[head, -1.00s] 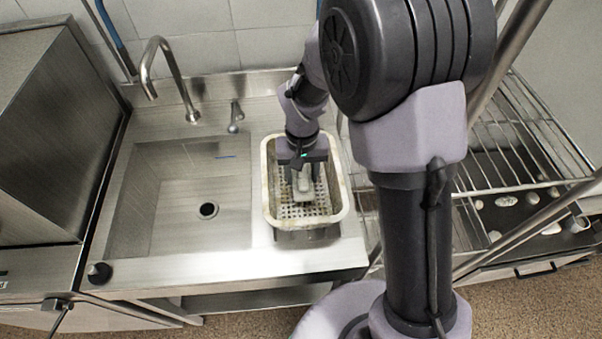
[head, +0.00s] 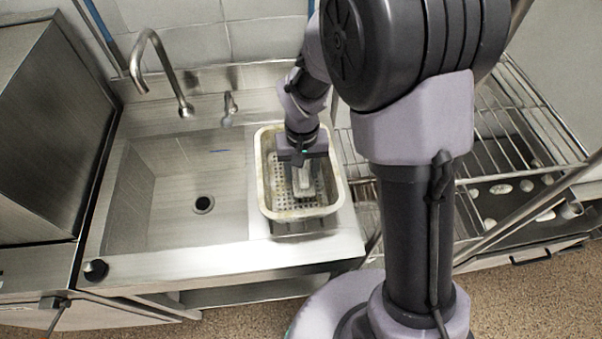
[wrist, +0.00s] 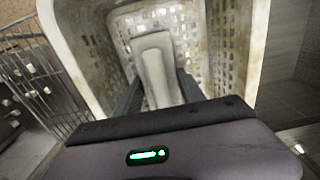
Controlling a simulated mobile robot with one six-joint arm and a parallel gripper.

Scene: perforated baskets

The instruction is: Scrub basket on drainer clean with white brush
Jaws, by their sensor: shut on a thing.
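The perforated off-white basket (head: 266,203) sits on the drainer (head: 345,232) to the right of the sink basin. Brownish stains show on its walls and rim in both views. My gripper (head: 299,182) points down inside the basket and is shut on the white brush (head: 306,183). In the wrist view the brush (wrist: 158,72) shows as a pale block between the two dark fingers (wrist: 160,88), near the perforated inside of the basket (wrist: 222,50). The brush's underside is hidden, so I cannot tell whether it touches the basket.
The empty sink basin (head: 150,200) with a drain lies left of the basket. A tall tap (head: 160,65) and a small lever (head: 229,105) stand behind. A wire rack (head: 490,125) is on the right, with several pale items on a lower shelf. A steel cabinet (head: 50,120) stands left.

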